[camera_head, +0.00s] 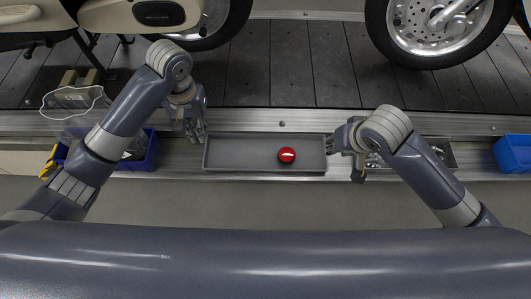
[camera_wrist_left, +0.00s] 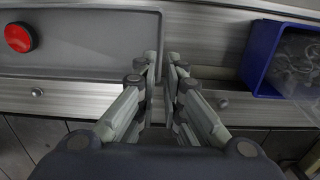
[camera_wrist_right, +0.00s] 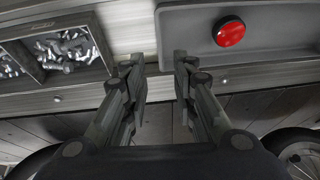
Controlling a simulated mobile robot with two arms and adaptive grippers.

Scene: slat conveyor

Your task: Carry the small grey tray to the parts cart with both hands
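The small grey tray (camera_head: 240,161) lies level along the metal rail, with a red round button-like part (camera_head: 287,155) in its right half. The red part also shows in the left wrist view (camera_wrist_left: 20,37) and the right wrist view (camera_wrist_right: 229,31). My left gripper (camera_head: 200,138) is at the tray's left end; its fingers (camera_wrist_left: 162,70) are close together around the end wall, and I cannot tell whether they touch it. My right gripper (camera_head: 335,143) is at the right end; its fingers (camera_wrist_right: 159,70) stand apart on either side of that wall. I see no parts cart.
A blue bin (camera_head: 142,152) stands left of the tray, under a clear bag-like thing (camera_head: 75,100). A metal tray of shiny parts (camera_wrist_right: 65,48) is beyond the right end, and another blue bin (camera_head: 514,153) is far right. Motorcycle wheels (camera_head: 435,25) stand on the dark slats behind.

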